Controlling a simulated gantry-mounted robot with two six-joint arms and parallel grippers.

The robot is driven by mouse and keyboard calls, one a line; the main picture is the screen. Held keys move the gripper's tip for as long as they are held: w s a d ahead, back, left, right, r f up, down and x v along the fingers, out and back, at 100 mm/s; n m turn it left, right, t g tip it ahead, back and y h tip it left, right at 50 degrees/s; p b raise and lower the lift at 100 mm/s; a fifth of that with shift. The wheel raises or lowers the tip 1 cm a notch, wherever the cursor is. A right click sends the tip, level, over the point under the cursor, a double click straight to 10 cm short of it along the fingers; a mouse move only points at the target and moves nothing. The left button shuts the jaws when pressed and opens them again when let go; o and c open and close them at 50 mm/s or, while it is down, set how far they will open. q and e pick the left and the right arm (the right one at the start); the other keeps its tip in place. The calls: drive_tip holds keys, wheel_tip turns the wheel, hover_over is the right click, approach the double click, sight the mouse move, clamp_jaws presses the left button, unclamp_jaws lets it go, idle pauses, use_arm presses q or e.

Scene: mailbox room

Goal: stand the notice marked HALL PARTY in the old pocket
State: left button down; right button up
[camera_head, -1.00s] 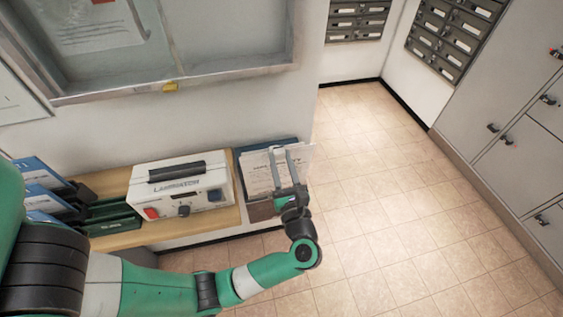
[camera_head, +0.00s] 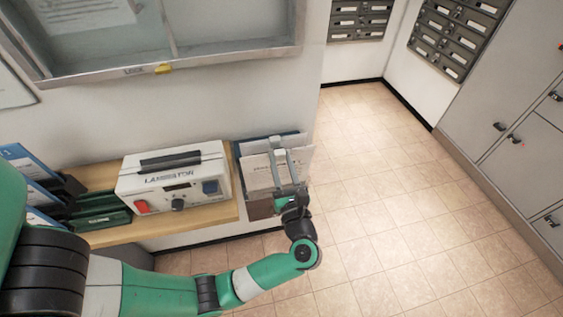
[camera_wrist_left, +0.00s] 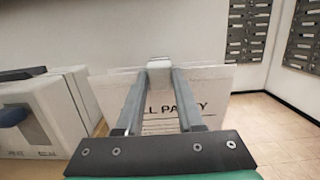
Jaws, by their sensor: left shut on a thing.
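The notice marked HALL PARTY is a pale sheet (camera_wrist_left: 209,107); "LL PARTY" reads between and beside my fingers in the left wrist view. My left gripper (camera_wrist_left: 160,66) is shut on its upper edge and holds it roughly upright. In the head view the left gripper (camera_head: 278,153) is at the right end of the shelf, over pale papers (camera_head: 258,176) in front of a blue backing (camera_head: 243,148). A brown front (camera_head: 260,209) shows below them. Whether the sheet's lower edge is inside a pocket is hidden. I cannot tell which holder is the old pocket. My right gripper is not in view.
A white laminator (camera_head: 173,182) stands on the wooden shelf (camera_head: 208,216), left of the papers. Dark racks (camera_head: 68,192) with blue and green folders are further left. A glass notice case (camera_head: 225,50) hangs above. The tiled floor (camera_head: 400,200) at right is clear.

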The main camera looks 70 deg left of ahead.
use_arm(q)
drive_tip(key=shift+c, duration=2.2)
unclamp_jaws()
drive_tip(key=shift+d, duration=0.1)
drive_tip(key=v, duration=1.1)
drive_tip(key=shift+d, duration=0.25)
drive_tip(key=shift+s+a, duration=0.1)
drive_tip(key=shift+a, duration=0.05)
